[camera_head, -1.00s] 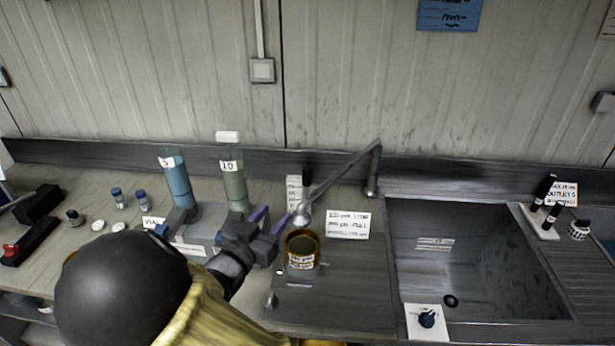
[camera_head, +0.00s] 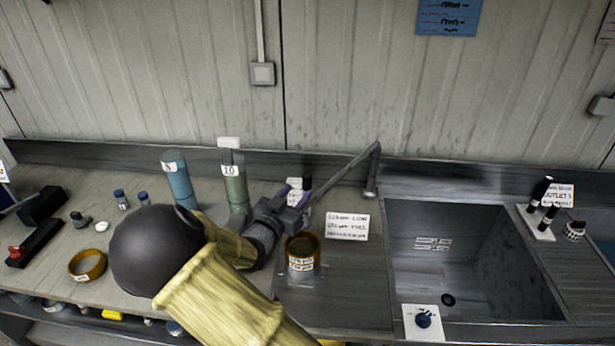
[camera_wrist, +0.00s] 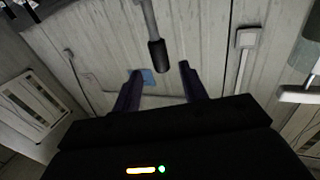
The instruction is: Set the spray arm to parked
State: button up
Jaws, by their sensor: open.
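The spray arm (camera_head: 345,170) is a thin grey rod rising to the right over the counter, with a short downturned end (camera_head: 371,184) left of the sink. A dark grip (camera_head: 306,183) stands near the rod's lower left end, beside my gripper (camera_head: 293,194). In the wrist view, a grey rod ending in a black grip (camera_wrist: 158,56) hangs in line with the gap between my purple fingers (camera_wrist: 160,70). The fingers are apart and not closed on it. The rod's lower end and the base of the grip are hidden behind my gripper.
A brown-rimmed cup (camera_head: 302,252) stands just below my gripper. Two tall tubes, blue (camera_head: 178,182) and green (camera_head: 235,188), stand to its left. The sink (camera_head: 460,260) is right. A white label card (camera_head: 347,226) and a dial (camera_head: 424,320) are nearby.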

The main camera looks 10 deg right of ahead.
aim_at(305, 183)
jog(key=p+x, duration=0.2)
jog(key=x, duration=0.3)
jog(key=shift+w+d+r, duration=0.1)
jog(key=shift+w+d, duration=0.15)
jog(key=shift+w, duration=0.05)
jog(key=shift+w+d, duration=0.3)
jog(key=shift+w, duration=0.1)
grip_shut()
